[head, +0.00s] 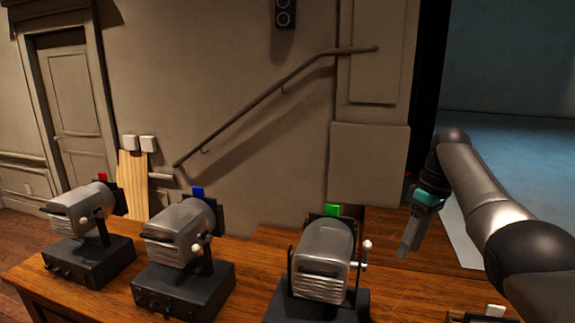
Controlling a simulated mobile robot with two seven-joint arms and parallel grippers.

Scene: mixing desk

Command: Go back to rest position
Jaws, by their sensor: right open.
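My right arm comes in from the right edge. Its gripper (411,236) hangs fingers down above the right part of the wooden desk (262,238), to the right of the green-marked machine (322,262), apart from it. The gripper is open and seems to hold nothing. My left gripper is not in view.
Grey machines on black bases stand along the desk: one with a red tab (80,215) at left, one with a blue tab (183,235) in the middle, and the green-marked one at right. A handrail (262,97) runs up the wall behind. A door (78,85) is at far left.

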